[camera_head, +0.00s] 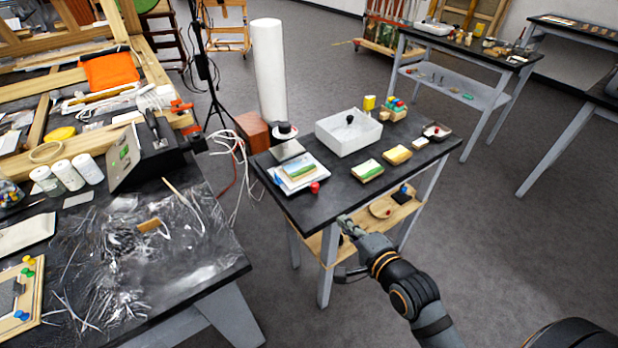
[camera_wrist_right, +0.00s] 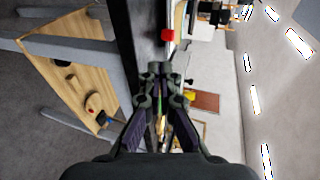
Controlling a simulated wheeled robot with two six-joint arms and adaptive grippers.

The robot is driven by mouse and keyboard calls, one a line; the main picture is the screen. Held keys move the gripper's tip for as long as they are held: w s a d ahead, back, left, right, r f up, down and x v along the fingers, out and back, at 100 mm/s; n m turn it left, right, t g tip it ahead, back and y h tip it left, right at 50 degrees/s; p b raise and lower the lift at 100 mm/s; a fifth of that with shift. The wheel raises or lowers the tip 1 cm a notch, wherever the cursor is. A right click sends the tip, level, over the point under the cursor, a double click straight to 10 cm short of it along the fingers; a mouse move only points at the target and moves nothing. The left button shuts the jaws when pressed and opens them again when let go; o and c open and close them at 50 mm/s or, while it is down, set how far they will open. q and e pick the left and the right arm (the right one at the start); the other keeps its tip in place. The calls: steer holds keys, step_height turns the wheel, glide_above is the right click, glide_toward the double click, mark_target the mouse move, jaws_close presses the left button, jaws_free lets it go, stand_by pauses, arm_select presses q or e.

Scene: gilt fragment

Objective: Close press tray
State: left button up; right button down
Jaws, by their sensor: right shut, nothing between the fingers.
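A flat white press-like piece (camera_head: 300,170) with a green patch on top lies at the left front of the small black table. A red knob (camera_head: 315,187) stands at its front right corner, close to the table's front edge. The red knob also shows in the right wrist view (camera_wrist_right: 168,35), just beyond the fingertips. I cannot tell clearly how far the tray is out. My right gripper (camera_head: 343,220) is shut and empty, in front of the table edge and apart from the knob; it also shows in the wrist view (camera_wrist_right: 160,68). My left gripper is not in view.
The small black table (camera_head: 335,203) also holds a white bin (camera_head: 347,138), sponge-like blocks (camera_head: 368,171) and a small dish (camera_head: 437,131). A wooden lower shelf (camera_head: 375,228) sits below. A cluttered bench (camera_head: 215,275) stands at the left. Grey floor is free to the right.

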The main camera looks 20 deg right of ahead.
glide_toward(316, 190)
steer(key=shift+w+a+f, duration=0.15)
steer(key=shift+w+f, duration=0.75)
steer(key=shift+w, duration=0.15)
steer(key=w, duration=0.3)
steer(key=shift+w+a, duration=0.2)
steer(key=shift+a, duration=0.1)
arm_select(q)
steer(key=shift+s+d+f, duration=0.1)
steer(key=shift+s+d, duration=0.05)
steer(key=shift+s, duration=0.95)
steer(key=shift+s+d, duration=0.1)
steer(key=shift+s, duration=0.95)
arm_select(e)
steer(key=shift+w, duration=0.3)
steer(key=shift+w+a, duration=0.1)
